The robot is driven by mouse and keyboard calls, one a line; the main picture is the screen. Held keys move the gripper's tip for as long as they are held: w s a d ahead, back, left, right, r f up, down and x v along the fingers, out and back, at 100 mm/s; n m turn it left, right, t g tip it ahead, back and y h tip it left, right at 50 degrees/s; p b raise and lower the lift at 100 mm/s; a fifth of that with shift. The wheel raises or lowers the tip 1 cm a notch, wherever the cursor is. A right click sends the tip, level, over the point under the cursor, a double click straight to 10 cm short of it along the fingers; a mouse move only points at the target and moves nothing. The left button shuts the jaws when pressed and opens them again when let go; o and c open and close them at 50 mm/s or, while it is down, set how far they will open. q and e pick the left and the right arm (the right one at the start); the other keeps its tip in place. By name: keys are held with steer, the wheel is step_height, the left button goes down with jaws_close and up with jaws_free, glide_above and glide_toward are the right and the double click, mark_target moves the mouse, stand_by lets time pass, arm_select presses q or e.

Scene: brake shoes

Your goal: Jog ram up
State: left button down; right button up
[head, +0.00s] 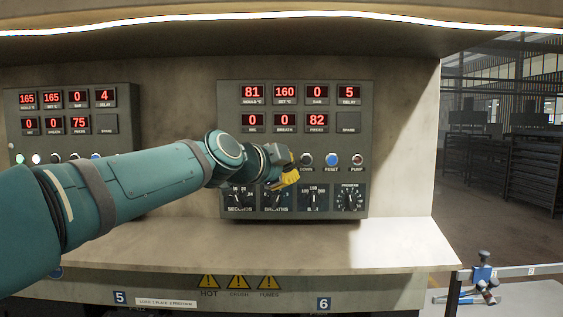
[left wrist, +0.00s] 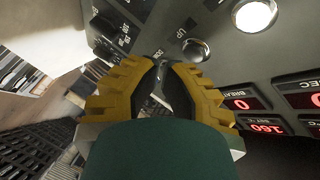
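The right-hand control panel (head: 296,88) is on the back wall and has a row of push buttons under its red displays. My left gripper (head: 294,172) is in front of that row and hides part of it, just left of the button marked DOWN (head: 306,159). In the left wrist view, the black button marked UP (left wrist: 195,50) is just beyond and to the right of the left gripper's yellow fingertips (left wrist: 164,62). The fingertips are together, with a narrow gap behind them and nothing held. I cannot tell whether they touch the panel. The ram is not visible.
A blue RESET button (head: 331,160) and a PUMP button (head: 357,160) are to the right. Rotary knobs (head: 349,198) are below the row. A white lit button (left wrist: 255,15) is near UP. A second panel (head: 118,97) is at left. The pale ledge (head: 400,245) is clear.

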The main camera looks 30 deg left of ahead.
arm_select(q)
steer(key=shift+w+a, duration=0.1)
steer(key=shift+w, duration=0.15)
steer(key=shift+w+a, duration=0.3)
steer(key=shift+w, duration=0.1)
stand_by(1.7)
steer(key=shift+s+d, duration=0.1)
steer(key=shift+s, duration=0.05)
steer(key=shift+s+d+b, duration=0.3)
steer(key=shift+s+b, duration=0.2)
steer(key=shift+s+d, duration=0.1)
steer(key=shift+s, duration=0.1)
steer(key=shift+s+d+b, duration=0.25)
steer(key=shift+s+d, duration=0.2)
steer(key=shift+s, duration=0.25)
steer(key=shift+s+d+b, duration=0.2)
steer(key=shift+s+d, duration=0.2)
steer(key=shift+s, duration=0.25)
steer(key=shift+s+d+b, duration=0.25)
steer(key=shift+s+d, duration=0.2)
steer(key=shift+s, duration=0.25)
